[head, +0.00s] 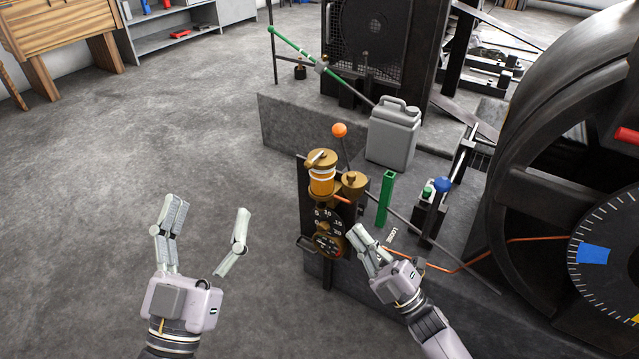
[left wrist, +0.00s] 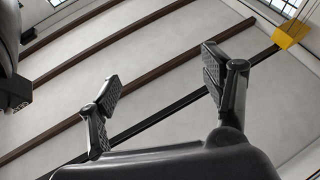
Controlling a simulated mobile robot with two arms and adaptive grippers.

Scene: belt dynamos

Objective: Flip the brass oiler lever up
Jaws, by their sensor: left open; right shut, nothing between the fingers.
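The brass oiler (head: 322,178) stands on a dark panel at the middle of the head view, with an amber glass body under a brass cap. A small brass lever (head: 318,157) with a pale side lies across the cap; its exact tilt is hard to tell. My right gripper (head: 358,239) is shut and empty, beside the lower dial and below the oiler, apart from the lever. Whether its fingertips touch the dial's brass knob is unclear. My left gripper (head: 206,214) is open and empty over the floor, left of the panel; its spread fingers show in the left wrist view (left wrist: 158,75).
A black dial (head: 326,222) sits below the oiler. An orange-knobbed lever (head: 339,130), grey jerrycan (head: 394,133), green upright handle (head: 386,198) and blue-knobbed lever (head: 442,185) crowd the base. A large dark wheel (head: 520,150) stands right. Floor at left is clear.

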